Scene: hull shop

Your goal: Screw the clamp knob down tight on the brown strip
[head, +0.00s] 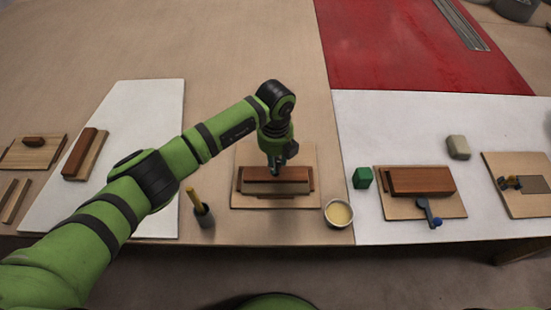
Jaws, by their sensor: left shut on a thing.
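My left gripper (277,168) points down over the middle wooden board (305,163). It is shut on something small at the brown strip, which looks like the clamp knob. The fingers hide most of it, so I cannot see how far down the knob sits. My right gripper is not in view.
A pot with a yellow-handled tool (203,215) stands left of the board, and a bowl of pale yellow stuff (339,214) at its front right. Right are a green block (362,178) and a board with a red-brown block (421,180) and blue-knobbed clamp (429,213).

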